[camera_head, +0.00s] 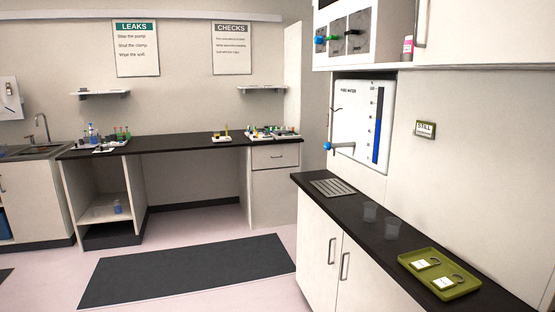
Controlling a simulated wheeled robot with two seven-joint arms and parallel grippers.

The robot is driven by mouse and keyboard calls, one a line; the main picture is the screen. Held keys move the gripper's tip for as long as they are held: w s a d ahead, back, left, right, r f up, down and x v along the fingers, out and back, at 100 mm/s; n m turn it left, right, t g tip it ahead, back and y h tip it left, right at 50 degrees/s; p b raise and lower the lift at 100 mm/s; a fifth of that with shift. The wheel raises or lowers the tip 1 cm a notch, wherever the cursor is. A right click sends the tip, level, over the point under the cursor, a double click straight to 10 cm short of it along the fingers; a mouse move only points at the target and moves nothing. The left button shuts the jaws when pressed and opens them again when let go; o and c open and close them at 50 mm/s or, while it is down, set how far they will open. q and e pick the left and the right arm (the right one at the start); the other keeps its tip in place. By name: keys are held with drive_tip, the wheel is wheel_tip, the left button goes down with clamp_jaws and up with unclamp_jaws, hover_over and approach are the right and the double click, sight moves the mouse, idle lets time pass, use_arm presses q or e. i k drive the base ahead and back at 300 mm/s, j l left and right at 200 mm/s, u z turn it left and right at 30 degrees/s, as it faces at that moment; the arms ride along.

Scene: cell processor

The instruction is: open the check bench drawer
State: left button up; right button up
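The check bench (180,145) has a black top and stands against the back wall under the CHECKS sign (232,49). Its drawer (276,157) is a pale front with a small dark handle, just under the right end of the top. The drawer front looks flush with the bench, so it appears closed. A plain pale panel lies below it. Neither of my grippers shows in the head view.
A dark mat (188,269) lies on the floor before the bench. A nearer counter (384,232) at the right carries a green tray (440,295) and two clear cups. A sink (35,150) stands at far left. The pink floor around the mat is clear.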

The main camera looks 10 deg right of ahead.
sight(278, 155)
drive_tip(key=i+j+u, duration=0.15)
drive_tip(key=i, duration=0.45)
drive_tip(key=i+j+u, duration=0.15)
drive_tip(key=i, duration=0.5)
drive_tip(key=i+l, duration=0.1)
drive_tip(key=i, duration=1.05)
drive_tip(key=i+l, duration=0.1)
drive_tip(key=i, duration=1.05)
drive_tip(key=i+l+z, duration=0.1)
drive_tip(key=i+z, duration=0.15)
drive_tip(key=i, duration=0.7)
drive_tip(key=i+j+z, duration=0.1)
drive_tip(key=i+z, duration=0.15)
drive_tip(key=i, duration=0.75)
